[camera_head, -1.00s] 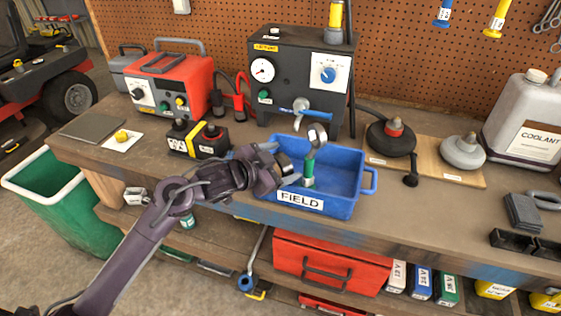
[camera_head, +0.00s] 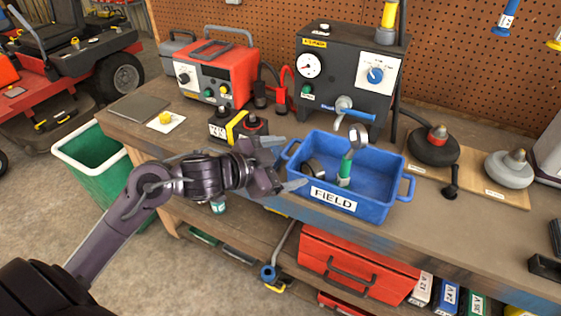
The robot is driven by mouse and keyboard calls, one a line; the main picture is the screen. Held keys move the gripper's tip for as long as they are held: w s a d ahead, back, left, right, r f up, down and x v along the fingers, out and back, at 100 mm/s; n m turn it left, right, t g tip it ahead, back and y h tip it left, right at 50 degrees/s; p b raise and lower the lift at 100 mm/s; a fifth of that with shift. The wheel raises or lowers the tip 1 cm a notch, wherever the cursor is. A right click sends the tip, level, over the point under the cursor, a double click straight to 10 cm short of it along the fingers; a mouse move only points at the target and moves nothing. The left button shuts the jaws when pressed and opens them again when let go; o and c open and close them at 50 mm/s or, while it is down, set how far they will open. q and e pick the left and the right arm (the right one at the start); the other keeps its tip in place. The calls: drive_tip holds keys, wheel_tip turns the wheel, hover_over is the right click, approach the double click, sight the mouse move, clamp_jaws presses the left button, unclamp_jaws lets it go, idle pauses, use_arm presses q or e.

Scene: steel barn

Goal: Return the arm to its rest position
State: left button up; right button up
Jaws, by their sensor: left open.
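My left arm comes in from the left, and its gripper (camera_head: 286,166) is open and empty, just left of the blue FIELD tray (camera_head: 366,208). Its two fingers are spread and one tip overlaps the tray's near-left corner in the picture; I cannot tell if they touch. In the tray a green-handled tool (camera_head: 345,172) with a round metal head stands upright, and a dark ring (camera_head: 312,170) leans at the tray's left end. My right gripper is not in view.
The tray stands on the wooden bench (camera_head: 440,232). Behind are a red charger (camera_head: 216,75), a yellow-black battery (camera_head: 237,125) and a dark gauge box (camera_head: 345,70). A green bin (camera_head: 97,165) is at left, a red toolbox (camera_head: 355,265) on the lower shelf.

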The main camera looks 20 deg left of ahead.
use_arm(q)
drive_tip(key=shift+s+a+r, duration=0.25)
drive_tip(key=shift+s, duration=0.3)
drive_tip(key=s+d+f+n+g+y, duration=0.2)
drive_tip(key=s+f+n+g+y, duration=0.55)
drive_tip(key=s+f, duration=0.95)
wheel_tip(320, 180, down, 29)
drive_tip(key=s+g+h, duration=0.1)
drive_tip(key=s+g, duration=0.1)
drive_tip(key=g, duration=0.1)
drive_tip(key=s+a+f, duration=0.2)
drive_tip(key=s+f, duration=0.7)
drive_tip(key=s, duration=0.1)
drive_tip(key=s+a+f, duration=0.1)
drive_tip(key=s+f, duration=0.8)
drive_tip(key=f, duration=0.1)
drive_tip(key=shift+s+a+g, duration=0.35)
drive_tip(key=shift+a, duration=0.05)
